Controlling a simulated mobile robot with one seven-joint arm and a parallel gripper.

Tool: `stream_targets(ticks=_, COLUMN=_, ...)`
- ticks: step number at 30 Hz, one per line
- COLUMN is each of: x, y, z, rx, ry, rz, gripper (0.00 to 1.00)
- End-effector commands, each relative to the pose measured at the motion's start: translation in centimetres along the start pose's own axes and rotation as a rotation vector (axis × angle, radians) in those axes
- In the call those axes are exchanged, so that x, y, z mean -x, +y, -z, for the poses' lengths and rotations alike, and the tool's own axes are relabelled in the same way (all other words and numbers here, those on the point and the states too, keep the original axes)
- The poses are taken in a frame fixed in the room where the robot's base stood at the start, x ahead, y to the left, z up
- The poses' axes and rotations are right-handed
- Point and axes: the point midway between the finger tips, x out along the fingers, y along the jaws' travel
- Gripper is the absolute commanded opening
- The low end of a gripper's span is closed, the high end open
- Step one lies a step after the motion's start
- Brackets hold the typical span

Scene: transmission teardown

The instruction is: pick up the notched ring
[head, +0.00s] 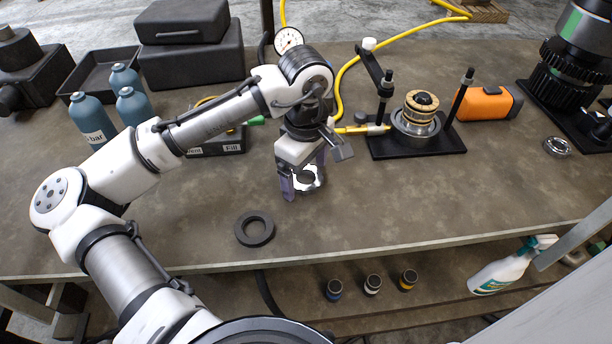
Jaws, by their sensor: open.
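A thick dark grey ring (243,238) lies flat on the workbench near its front edge. No notch can be made out on it at this size, so I cannot tell if it is the notched ring. My gripper (307,186) is open and points down, behind and to the right of this ring and apart from it. A bright white patch and a small dark round shape show between the fingers; I cannot tell what they are. A small metal ring-like part (558,147) lies at the far right of the bench.
A black fixture (450,146) holds a metal and brass-coloured assembly (418,112). A yellow hose (340,92) runs behind my arm. An orange device (485,104), blue bottles (90,121) and black cases (192,66) stand around.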

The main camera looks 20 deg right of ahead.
Motion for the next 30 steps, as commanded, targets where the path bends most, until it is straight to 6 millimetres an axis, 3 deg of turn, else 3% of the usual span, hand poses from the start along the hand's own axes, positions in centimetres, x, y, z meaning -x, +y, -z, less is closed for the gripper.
stream_targets(ticks=2, x=0.0, y=0.0, z=0.0, rx=0.000, ry=0.000, rz=0.000, gripper=0.86)
stream_targets(ticks=15, x=0.0, y=0.0, z=0.0, rx=0.000, ry=0.000, rz=0.000, gripper=0.30)
stream_targets(ticks=25, x=0.4, y=0.1, z=0.0, rx=0.001, ry=0.001, rz=-0.002, gripper=0.30)
stream_targets(ticks=30, x=2.0, y=0.1, z=0.0, rx=0.000, ry=0.001, rz=-0.002, gripper=0.30)
